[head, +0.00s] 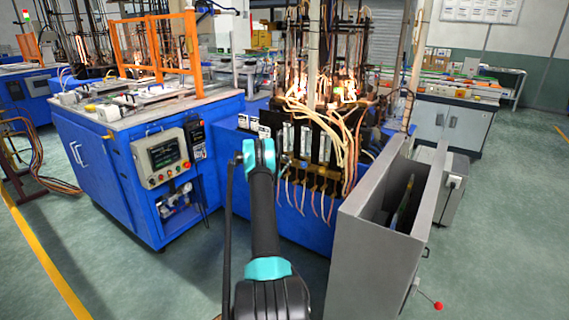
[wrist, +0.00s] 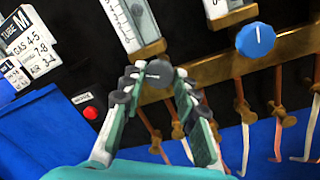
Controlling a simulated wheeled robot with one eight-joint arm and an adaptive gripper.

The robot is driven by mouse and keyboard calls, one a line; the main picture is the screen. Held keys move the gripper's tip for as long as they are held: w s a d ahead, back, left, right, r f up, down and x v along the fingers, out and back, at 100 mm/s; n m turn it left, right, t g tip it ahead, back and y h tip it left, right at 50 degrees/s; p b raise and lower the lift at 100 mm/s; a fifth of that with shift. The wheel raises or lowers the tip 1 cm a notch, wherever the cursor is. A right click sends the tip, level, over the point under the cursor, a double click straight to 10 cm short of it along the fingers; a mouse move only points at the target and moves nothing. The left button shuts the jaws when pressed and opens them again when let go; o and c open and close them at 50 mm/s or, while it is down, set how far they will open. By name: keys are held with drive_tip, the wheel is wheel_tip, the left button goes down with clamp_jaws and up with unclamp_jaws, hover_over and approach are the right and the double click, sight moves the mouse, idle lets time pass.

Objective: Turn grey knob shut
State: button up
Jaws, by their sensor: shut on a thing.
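In the wrist view, the dark grey knob (wrist: 158,72) sits at the lower end of a flow meter, above the brass manifold. My gripper (wrist: 158,84) has its two fingers closed in on the knob, one on each side, touching it. The knob's top face shows a faint pointer line, partly edged by the fingertips. A blue knob (wrist: 255,40) with a white pointer line is on the manifold to the right, apart from my gripper. In the head view, my arm reaches to the black panel and hides the gripper and grey knob.
Glass flow meters (wrist: 130,22) rise above the knobs. A red button (wrist: 91,113) and a label card (wrist: 38,38) are at left. Several brass valves with hoses (wrist: 283,115) hang below the manifold. A grey cabinet (head: 375,250) stands close at right in the head view.

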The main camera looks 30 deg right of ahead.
drive_tip(key=m, duration=0.6)
drive_tip(key=shift+f+h, duration=0.15)
drive_tip(key=shift+h, duration=0.15)
drive_tip(key=m+g, duration=0.1)
drive_tip(key=m, duration=0.5)
drive_tip(key=shift+m, duration=0.3)
drive_tip(key=shift+g+h, duration=0.3)
drive_tip(key=shift+g, duration=0.1)
drive_tip(key=o, duration=1.2)
drive_tip(key=shift+c, duration=0.2)
drive_tip(key=shift+a, duration=0.1)
drive_tip(key=v, duration=1.2)
